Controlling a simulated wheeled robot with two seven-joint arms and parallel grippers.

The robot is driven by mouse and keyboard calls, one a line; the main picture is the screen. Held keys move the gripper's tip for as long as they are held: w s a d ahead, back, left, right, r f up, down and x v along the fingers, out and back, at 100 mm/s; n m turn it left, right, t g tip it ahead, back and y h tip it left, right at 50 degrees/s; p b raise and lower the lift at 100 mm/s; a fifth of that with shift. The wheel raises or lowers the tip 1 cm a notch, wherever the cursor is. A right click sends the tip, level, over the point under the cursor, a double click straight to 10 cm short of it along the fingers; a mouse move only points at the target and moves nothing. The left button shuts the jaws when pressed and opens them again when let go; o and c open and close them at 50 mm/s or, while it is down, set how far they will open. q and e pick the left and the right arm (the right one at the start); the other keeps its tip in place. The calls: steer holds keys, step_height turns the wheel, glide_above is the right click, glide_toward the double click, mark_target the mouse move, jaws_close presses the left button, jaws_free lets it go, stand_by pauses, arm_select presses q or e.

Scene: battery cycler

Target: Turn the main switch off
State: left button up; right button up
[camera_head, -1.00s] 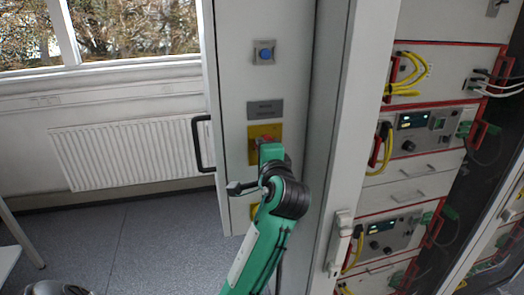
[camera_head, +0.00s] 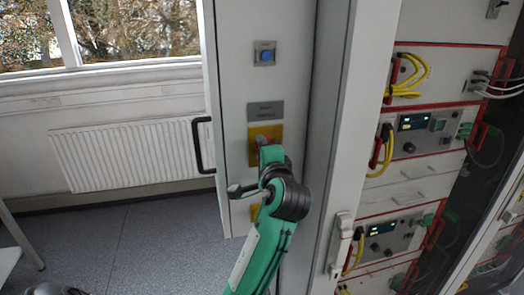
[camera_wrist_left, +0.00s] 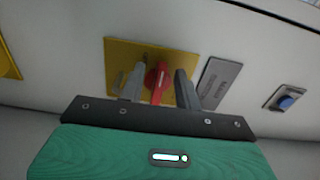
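The main switch is a red rotary handle (camera_wrist_left: 157,82) on a yellow plate (camera_wrist_left: 118,60). In the left wrist view, the handle stands between the two grey fingers of my left gripper (camera_wrist_left: 160,72). Gaps show on both sides of the handle, so the fingers are open around it and not clamped. In the head view, the yellow plate (camera_head: 277,131) is on the cabinet's narrow front panel. My green left wrist covers most of the handle there, with only a little red showing. My right gripper is not in view.
A grey label (camera_head: 265,111) and a blue button (camera_head: 265,54) are above the switch. A black door handle (camera_head: 203,145) sticks out at the panel's left edge. Racks with yellow cables (camera_head: 410,75) stand to the right. The floor (camera_head: 140,240) at left is mostly clear.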

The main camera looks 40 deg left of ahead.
arm_select(q)
steer(key=b+v, duration=0.5)
steer(key=v, duration=0.8)
steer(key=shift+s+d, duration=0.25)
